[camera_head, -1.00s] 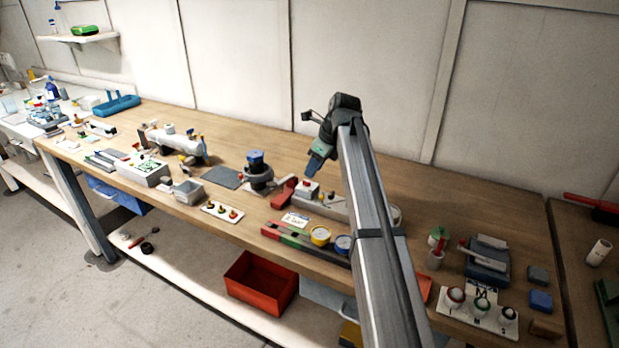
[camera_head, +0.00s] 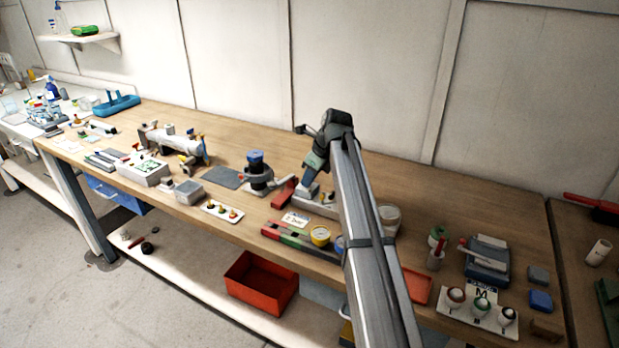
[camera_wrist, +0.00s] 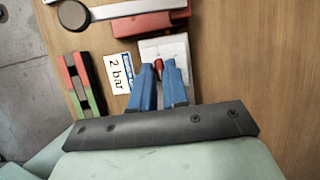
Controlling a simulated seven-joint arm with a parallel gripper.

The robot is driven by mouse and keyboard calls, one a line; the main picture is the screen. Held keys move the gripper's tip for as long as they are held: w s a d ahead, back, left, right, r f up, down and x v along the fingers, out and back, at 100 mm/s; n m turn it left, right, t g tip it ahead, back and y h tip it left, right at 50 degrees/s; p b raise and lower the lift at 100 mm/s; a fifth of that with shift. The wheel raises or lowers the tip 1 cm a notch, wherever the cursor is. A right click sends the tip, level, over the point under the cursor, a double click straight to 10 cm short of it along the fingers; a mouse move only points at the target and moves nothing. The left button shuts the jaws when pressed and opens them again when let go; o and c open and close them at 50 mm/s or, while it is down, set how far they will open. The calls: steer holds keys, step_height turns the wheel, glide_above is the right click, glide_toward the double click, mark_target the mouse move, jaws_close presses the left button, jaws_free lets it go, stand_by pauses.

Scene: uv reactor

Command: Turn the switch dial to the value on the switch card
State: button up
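A white box (camera_wrist: 165,48) with a small red dial (camera_wrist: 159,66) on it lies under my gripper in the wrist view. A white card (camera_wrist: 118,74) with a blue edge reads "2 bar" beside the box; the card also lies on the bench in the head view (camera_head: 296,219). My gripper (camera_wrist: 159,68) has blue fingers, pointing down. The fingertips stand apart with the red dial showing between them; I see no clear contact. The dial's marks and pointer angle are too small to read.
A red block with a grey lever (camera_wrist: 145,22) lies close beyond the box. A red, green and black strip (camera_wrist: 82,85) lies left of the card. Bare wood (camera_wrist: 245,60) lies right of the box.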

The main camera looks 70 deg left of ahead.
jaws_close()
steer(key=shift+n, duration=0.3)
steer(key=n, duration=0.1)
steer(key=n+h, duration=0.1)
steer(key=shift+w+a+n+g, duration=0.15)
steer(key=shift+a+n+g, duration=0.05)
steer(key=shift+n+g, duration=0.1)
steer(key=n, duration=0.1)
steer(key=n+h, duration=0.1)
steer(key=n, duration=0.1)
steer(key=shift+a+n+g, duration=0.2)
steer(key=shift+n+g, duration=0.1)
steer(key=shift+g, duration=0.1)
steer(key=n+h, duration=0.2)
steer(key=n, duration=0.2)
steer(key=shift+a, duration=0.15)
steer(key=shift+n+t+h, duration=0.3)
steer(key=shift+n+h, duration=0.2)
steer(key=shift+n, duration=1.1)
